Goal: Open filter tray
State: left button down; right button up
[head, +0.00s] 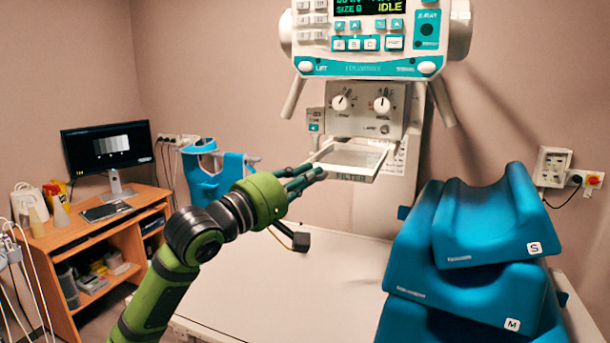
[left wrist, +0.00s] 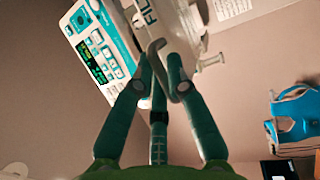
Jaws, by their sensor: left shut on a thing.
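The filter tray (head: 352,178) is a pale, flat frame marked FILTER. It sticks out toward me below the two-knob collimator box (head: 366,110). My left gripper (head: 318,174) reaches in from the left, with its dark green fingers at the tray's front left. The gripper is shut on the tray's handle; the exact contact is partly hidden by the fingers. My right gripper is in neither view.
The X-ray head's control panel (head: 365,42) hangs above. A pale table (head: 300,285) lies below, with blue foam wedges (head: 480,220) at right. A wooden desk (head: 95,235) with a monitor (head: 108,147) stands at left. A blue brace (head: 205,172) is behind my arm.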

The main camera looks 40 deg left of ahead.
pick_arm(q)
jog(key=shift+w+a, duration=0.1)
jog(key=shift+w, duration=0.15)
jog(key=c, duration=1.2)
grip_release()
jog(key=shift+s, duration=0.15)
jog(key=v, duration=0.7)
jog(key=shift+s, duration=0.2)
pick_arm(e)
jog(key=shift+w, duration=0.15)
pick_arm(q)
jog(key=shift+a, duration=0.1)
jog(key=shift+f, duration=0.1)
